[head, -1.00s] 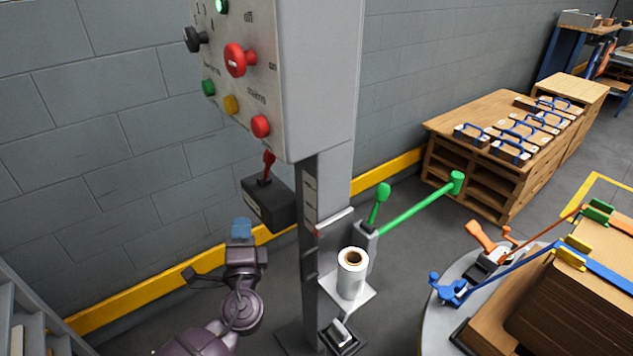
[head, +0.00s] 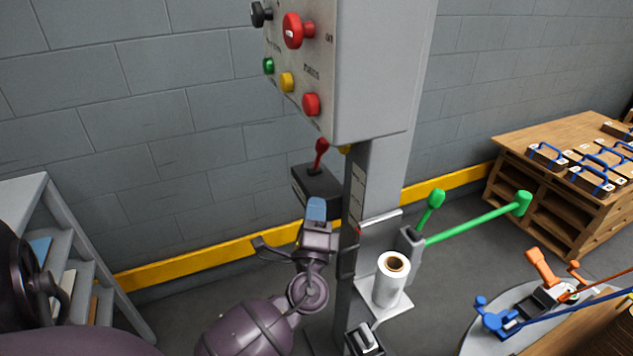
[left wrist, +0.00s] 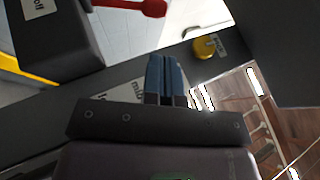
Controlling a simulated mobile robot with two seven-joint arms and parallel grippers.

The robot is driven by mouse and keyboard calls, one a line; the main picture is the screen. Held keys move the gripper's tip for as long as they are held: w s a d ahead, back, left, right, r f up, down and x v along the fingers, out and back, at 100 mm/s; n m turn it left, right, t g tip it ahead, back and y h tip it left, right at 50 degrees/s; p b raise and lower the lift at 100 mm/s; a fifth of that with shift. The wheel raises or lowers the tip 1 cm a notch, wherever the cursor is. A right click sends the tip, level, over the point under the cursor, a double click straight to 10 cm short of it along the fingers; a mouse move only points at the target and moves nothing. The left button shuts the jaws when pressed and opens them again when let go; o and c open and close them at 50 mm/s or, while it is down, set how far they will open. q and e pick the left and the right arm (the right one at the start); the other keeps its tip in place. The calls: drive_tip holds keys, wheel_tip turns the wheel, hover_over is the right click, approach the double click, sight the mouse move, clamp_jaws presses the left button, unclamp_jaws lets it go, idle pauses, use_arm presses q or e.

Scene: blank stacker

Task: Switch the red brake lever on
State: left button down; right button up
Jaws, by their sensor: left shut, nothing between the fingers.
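The red brake lever (head: 320,153) stands up from a dark box (head: 318,187) on the left side of the grey column, below the control panel. In the left wrist view the lever (left wrist: 146,6) shows at the top edge, with its dark box (left wrist: 60,40) at the upper left, bearing a label that ends in "off". My left gripper (head: 316,209) is shut and empty, with its blue fingertips just below and in front of the box in the head view. The fingertips also show in the left wrist view (left wrist: 165,78), apart from the lever. My right gripper is not in view.
The control panel (head: 350,80) with buttons overhangs the lever. Right of the column are a green lever (head: 475,220) and a white roll (head: 391,280). A yellow knob (left wrist: 208,46) shows in the left wrist view. Shelves (head: 45,200) stand at the left.

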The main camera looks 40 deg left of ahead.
sight(322, 149)
use_arm(q)
drive_tip(key=p+x, duration=0.1)
drive_tip(key=x, duration=1.1)
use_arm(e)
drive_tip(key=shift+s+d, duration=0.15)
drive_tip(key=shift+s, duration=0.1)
